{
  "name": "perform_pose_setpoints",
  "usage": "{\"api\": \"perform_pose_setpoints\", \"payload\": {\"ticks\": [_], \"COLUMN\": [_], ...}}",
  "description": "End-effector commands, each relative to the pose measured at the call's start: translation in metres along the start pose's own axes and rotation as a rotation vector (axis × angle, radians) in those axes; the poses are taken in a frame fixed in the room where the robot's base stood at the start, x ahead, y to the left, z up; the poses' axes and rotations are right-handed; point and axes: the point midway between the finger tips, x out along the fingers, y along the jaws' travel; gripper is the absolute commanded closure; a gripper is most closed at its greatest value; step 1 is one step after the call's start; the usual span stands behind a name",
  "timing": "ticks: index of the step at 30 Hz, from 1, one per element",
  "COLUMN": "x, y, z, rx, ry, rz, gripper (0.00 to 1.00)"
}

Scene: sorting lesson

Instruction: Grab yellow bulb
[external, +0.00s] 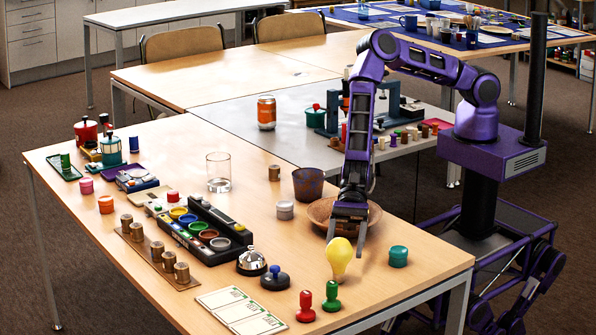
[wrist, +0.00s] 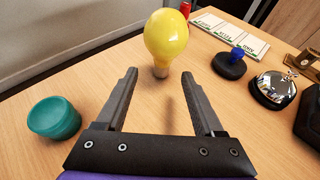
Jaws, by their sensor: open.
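The yellow bulb (external: 339,257) stands upright on its base on the wooden table, near the front right edge. It also shows in the wrist view (wrist: 166,38), just beyond the fingertips and roughly centred between them. My gripper (external: 347,228) is just above and behind the bulb in the external view. In the wrist view my gripper (wrist: 160,76) has its two dark fingers spread apart, with nothing between them. The bulb's base is in clear sight there.
A teal pot (wrist: 54,118) stands left of my fingers. A dark blue-knobbed stamp (wrist: 231,63) and a silver bell (wrist: 275,89) stand to the right. A woven bowl (external: 320,214) sits close beside my gripper. Red (external: 306,306) and green (external: 331,297) pieces stand near the bulb.

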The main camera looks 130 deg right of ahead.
Motion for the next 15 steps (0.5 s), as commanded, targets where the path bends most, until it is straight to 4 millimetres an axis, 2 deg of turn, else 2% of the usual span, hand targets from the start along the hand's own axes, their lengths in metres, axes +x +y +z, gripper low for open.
{"api": "perform_pose_setpoints", "payload": {"ticks": [3, 10, 15], "x": [0.016, 0.031, 0.055], "y": [0.000, -0.001, -0.004], "z": [-0.001, -0.002, -0.004], "rx": [0.000, 0.001, 0.003], "ry": [-0.001, 0.000, -0.001], "rz": [0.001, 0.001, 0.000], "gripper": [0.30, 0.30, 0.30]}}
